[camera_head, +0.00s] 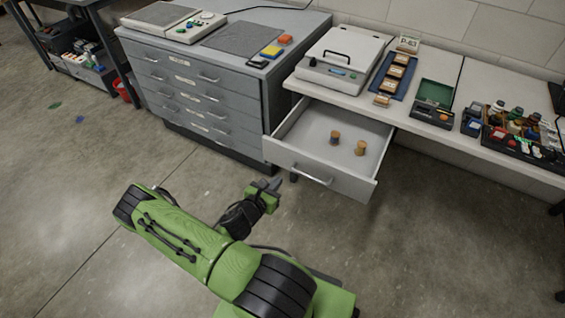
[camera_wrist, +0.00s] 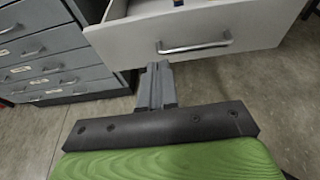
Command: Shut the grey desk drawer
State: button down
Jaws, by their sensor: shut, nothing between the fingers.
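The grey desk drawer (camera_head: 345,183) hangs pulled out under the white desk top, with a metal bar handle (camera_head: 312,175) on its front. Two small jars with orange-brown lids, one of them (camera_head: 360,148), stand inside it. My gripper (camera_head: 276,184) is shut and empty, just in front of the drawer's left front corner and apart from the handle. In the wrist view the shut fingers (camera_wrist: 155,75) point toward the lower edge of the drawer front (camera_wrist: 200,35), left of the handle (camera_wrist: 195,47). Whether they touch the front cannot be told.
A grey flat-file cabinet (camera_head: 190,95) with several closed drawers stands directly left of the open drawer. The desk top (camera_head: 455,140) holds a white lidded device (camera_head: 342,60), trays and bottles. The concrete floor (camera_head: 440,240) in front and at right is clear.

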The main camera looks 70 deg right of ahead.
aim_at(298, 157)
jog(key=x, duration=0.4)
jog(key=b+x, duration=0.1)
jog(key=x, duration=0.2)
jog(key=b+x, duration=0.1)
jog(key=x, duration=0.3)
jog(key=shift+s+d+r, duration=0.1)
jog(key=shift+d+r, duration=0.15)
jog(key=shift+d, duration=0.55)
